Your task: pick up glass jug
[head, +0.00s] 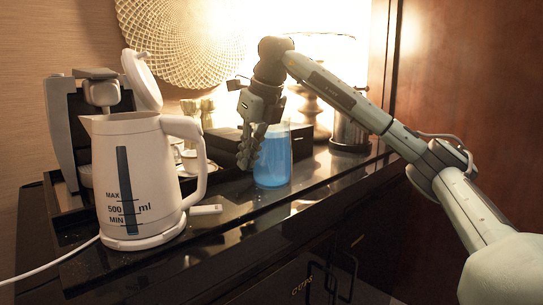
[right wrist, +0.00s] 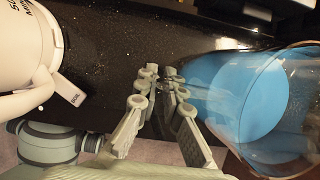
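The glass jug (head: 273,164) stands upright on the dark counter and holds blue liquid. It also shows large at the right of the right wrist view (right wrist: 250,100), with its clear rim toward the camera. My right gripper (head: 247,158) points down just left of the jug in the head view and hides part of its left side. In the right wrist view its fingertips (right wrist: 159,73) are close together with nothing between them, beside the jug. I cannot tell whether they touch the glass. My left gripper is not in view.
A white kettle (head: 135,180) stands on its base at the front left, with its lid up. A coffee machine (head: 62,130) is behind it. A dark box (head: 225,140) and a metal canister (head: 348,133) stand near the jug. The counter's front strip is mostly clear.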

